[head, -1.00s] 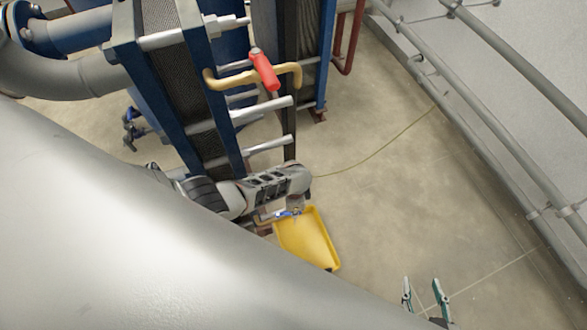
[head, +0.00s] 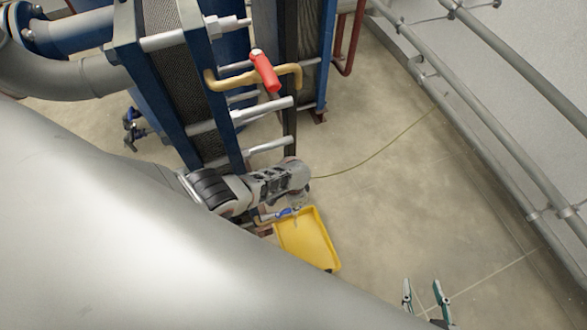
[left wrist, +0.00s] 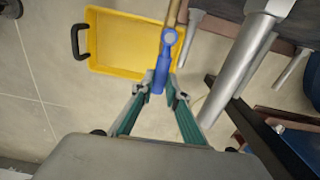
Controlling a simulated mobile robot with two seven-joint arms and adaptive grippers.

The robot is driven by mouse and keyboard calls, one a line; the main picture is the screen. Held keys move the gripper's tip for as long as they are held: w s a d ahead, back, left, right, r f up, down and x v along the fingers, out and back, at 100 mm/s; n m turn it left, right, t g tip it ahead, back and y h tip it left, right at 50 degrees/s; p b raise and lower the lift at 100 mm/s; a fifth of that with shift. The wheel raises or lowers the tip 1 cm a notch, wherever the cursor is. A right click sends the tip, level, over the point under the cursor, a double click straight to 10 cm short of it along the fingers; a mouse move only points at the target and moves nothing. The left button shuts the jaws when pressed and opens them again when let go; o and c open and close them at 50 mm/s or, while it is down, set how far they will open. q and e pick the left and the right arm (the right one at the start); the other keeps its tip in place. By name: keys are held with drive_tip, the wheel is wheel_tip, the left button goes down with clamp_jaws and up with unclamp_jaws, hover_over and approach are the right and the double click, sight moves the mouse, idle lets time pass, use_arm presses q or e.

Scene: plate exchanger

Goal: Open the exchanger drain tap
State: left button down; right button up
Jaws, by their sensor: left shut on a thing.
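The drain tap has a blue lever handle (left wrist: 162,70) at the end of a brownish pipe (left wrist: 173,13), above a yellow tray. In the left wrist view my left gripper (left wrist: 159,91) has its teal fingers on either side of the lever's near end, shut on it. The lever (head: 284,212) is a small blue spot in the head view, below my left arm's wrist. My left fingers are mostly hidden there. My right gripper (head: 423,300) is open and empty over the floor at the lower right, away from the tap.
The yellow tray (head: 308,240) with a black handle lies on the floor under the tap. The blue-framed plate exchanger (head: 190,95) stands behind, with metal rods sticking out.

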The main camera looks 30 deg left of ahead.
use_arm(q)
drive_tip(key=c, duration=2)
unclamp_jaws()
drive_tip(key=shift+d+r, duration=0.1)
drive_tip(key=shift+r, duration=5.9)
